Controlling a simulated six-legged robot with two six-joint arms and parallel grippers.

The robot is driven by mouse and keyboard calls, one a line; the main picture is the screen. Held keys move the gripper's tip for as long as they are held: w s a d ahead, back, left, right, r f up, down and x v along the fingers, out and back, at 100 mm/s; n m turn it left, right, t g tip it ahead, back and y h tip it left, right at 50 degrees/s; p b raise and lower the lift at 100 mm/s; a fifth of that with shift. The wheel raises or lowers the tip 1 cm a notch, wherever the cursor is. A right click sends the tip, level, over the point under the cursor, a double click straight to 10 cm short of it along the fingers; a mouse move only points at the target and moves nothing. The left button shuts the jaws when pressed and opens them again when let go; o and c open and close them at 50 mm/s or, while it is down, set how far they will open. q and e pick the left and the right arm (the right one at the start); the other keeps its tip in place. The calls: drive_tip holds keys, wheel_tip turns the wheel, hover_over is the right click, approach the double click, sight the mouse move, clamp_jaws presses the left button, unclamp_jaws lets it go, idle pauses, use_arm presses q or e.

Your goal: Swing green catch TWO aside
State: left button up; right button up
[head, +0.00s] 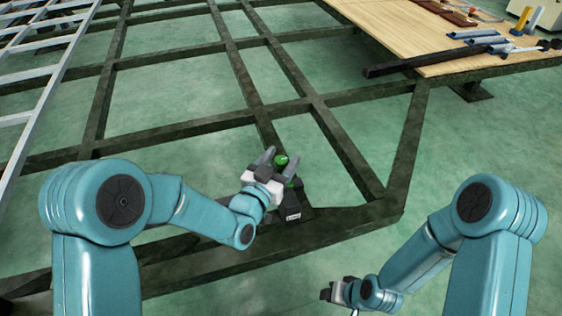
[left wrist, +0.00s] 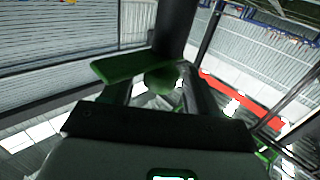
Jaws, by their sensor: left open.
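In the left wrist view the green knob (left wrist: 160,81) sits between the two fingers, beside a flat green bar (left wrist: 130,66). No number on the catch is readable. My right gripper (head: 341,295) is low in the head view, away from the catch; its jaw opening is unclear.
The dark chassis frame (head: 335,226) spans the view with crossing beams. A dark block with a white label (head: 292,214) lies just in front of the catch. A wooden deck (head: 400,30) with tools stands at upper right. A silver ladder-like frame (head: 45,75) is at left. Green floor lies clear at right.

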use_arm(q)
drive_tip(key=shift+w, duration=0.1)
drive_tip(key=c, duration=0.9)
drive_tip(key=shift+c, duration=0.2)
